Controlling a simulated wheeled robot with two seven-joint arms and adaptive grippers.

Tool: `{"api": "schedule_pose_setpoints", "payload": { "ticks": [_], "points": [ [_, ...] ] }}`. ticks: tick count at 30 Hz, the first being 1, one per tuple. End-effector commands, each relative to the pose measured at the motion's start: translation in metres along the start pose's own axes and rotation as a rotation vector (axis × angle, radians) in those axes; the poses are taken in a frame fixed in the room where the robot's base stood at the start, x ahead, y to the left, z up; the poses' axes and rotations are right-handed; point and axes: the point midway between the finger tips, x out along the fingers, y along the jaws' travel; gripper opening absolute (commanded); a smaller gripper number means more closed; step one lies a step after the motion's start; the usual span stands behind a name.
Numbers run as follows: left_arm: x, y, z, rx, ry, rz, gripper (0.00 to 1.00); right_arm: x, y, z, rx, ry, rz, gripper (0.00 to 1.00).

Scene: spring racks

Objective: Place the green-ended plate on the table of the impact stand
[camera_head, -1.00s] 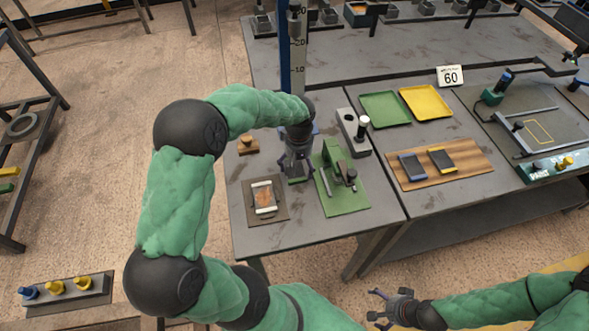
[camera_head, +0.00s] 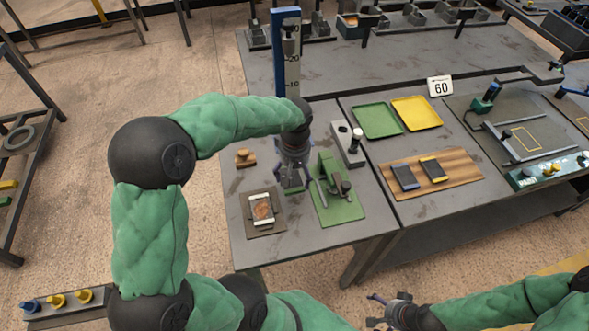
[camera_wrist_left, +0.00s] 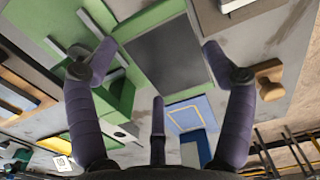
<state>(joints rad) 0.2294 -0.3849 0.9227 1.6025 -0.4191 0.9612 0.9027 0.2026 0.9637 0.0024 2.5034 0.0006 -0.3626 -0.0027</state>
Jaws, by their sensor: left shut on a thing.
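My left gripper (camera_head: 293,178) is over the near left bench, just left of a green fixture (camera_head: 328,170). In the head view only a small green part (camera_head: 292,190) shows below the fingers. The impact stand (camera_head: 286,50) is the blue column with a scale behind the gripper. Its blue table with a yellow outline (camera_wrist_left: 187,116) shows in the wrist view. My right gripper (camera_head: 376,310) is open and empty at the bottom.
A brown board with a white-framed piece (camera_head: 262,210) lies front left, near a wooden knob block (camera_head: 244,158). A grey block with a white-topped post (camera_head: 347,145) stands right of the gripper. Green (camera_head: 377,121) and yellow (camera_head: 416,113) trays lie farther right.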

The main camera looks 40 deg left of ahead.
Motion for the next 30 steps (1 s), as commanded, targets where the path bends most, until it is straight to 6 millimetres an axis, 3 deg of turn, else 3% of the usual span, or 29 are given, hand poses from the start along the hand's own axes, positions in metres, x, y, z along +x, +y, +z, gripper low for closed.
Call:
{"api": "schedule_pose_setpoints", "payload": {
  "ticks": [1, 6, 13, 19, 30],
  "points": [
    [-0.015, -0.001, 0.007, 0.002, 0.006, 0.005, 0.23, -0.006, -0.002, 0.0, 0.0, 0.0, 0.0, 1.0],
    [-0.028, -0.009, 0.044, 0.003, 0.004, 0.004, 0.23, -0.013, -0.004, 0.001, 0.0, 0.0, 0.0, 1.0],
    [-0.042, -0.017, 0.077, 0.002, 0.003, 0.003, 0.23, -0.019, -0.007, 0.001, 0.0, 0.0, 0.0, 1.0],
    [-0.047, -0.02, 0.09, 0.0, 0.002, 0.002, 0.23, -0.021, -0.008, 0.001, 0.0, 0.0, 0.0, 1.0],
    [-0.047, -0.021, 0.093, -0.001, 0.002, 0.002, 0.23, -0.022, -0.008, 0.001, 0.0, 0.0, 0.0, 1.0]
  ]
}}
